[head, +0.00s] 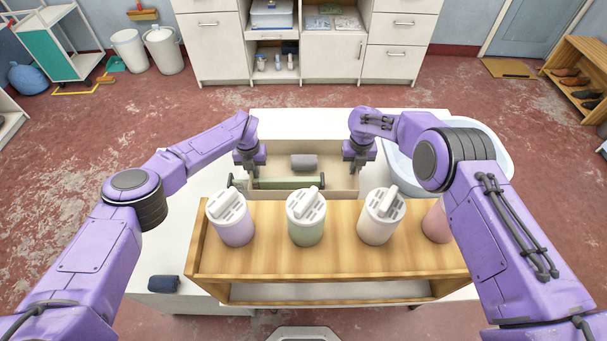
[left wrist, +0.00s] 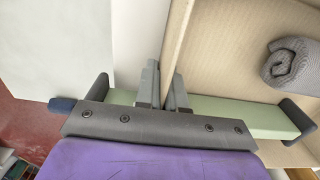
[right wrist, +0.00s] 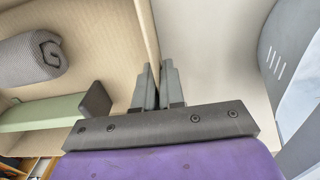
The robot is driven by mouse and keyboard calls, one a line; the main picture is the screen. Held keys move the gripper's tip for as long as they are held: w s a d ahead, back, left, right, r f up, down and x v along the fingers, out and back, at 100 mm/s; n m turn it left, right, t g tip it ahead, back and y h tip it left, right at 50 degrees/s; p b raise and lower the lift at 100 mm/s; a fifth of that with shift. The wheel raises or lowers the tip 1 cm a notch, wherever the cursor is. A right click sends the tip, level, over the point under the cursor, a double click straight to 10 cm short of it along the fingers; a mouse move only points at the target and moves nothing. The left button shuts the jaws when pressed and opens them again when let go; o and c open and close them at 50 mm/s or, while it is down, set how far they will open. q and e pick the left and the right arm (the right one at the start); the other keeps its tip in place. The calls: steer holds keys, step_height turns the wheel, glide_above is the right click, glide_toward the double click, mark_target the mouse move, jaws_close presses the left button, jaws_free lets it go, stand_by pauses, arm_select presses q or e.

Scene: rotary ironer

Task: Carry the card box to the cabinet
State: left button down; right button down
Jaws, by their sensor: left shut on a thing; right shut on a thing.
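The card box (head: 330,150), an open tan box, stands on the white table behind the wooden shelf. A grey rolled cloth (head: 304,162) lies in it. A green bar with dark ends (head: 290,183) crosses the box's left wall, its left end outside. My left gripper (head: 250,170) is shut on the box's left wall, and the wall shows between its fingers in the left wrist view (left wrist: 163,95). My right gripper (head: 358,166) is shut on the right wall, also seen in the right wrist view (right wrist: 157,90). The white cabinet (head: 333,58) stands against the back wall.
A wooden shelf (head: 330,250) with several lidded canisters stands in front of the box. A pale tub (head: 495,150) is close at the right. A dark blue roll (head: 163,284) lies at the table's front left. Red floor (head: 210,105) lies clear between table and cabinet.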

arm_select(q)
steer(key=shift+r, duration=0.1)
arm_select(e)
steer(key=shift+r, duration=0.1)
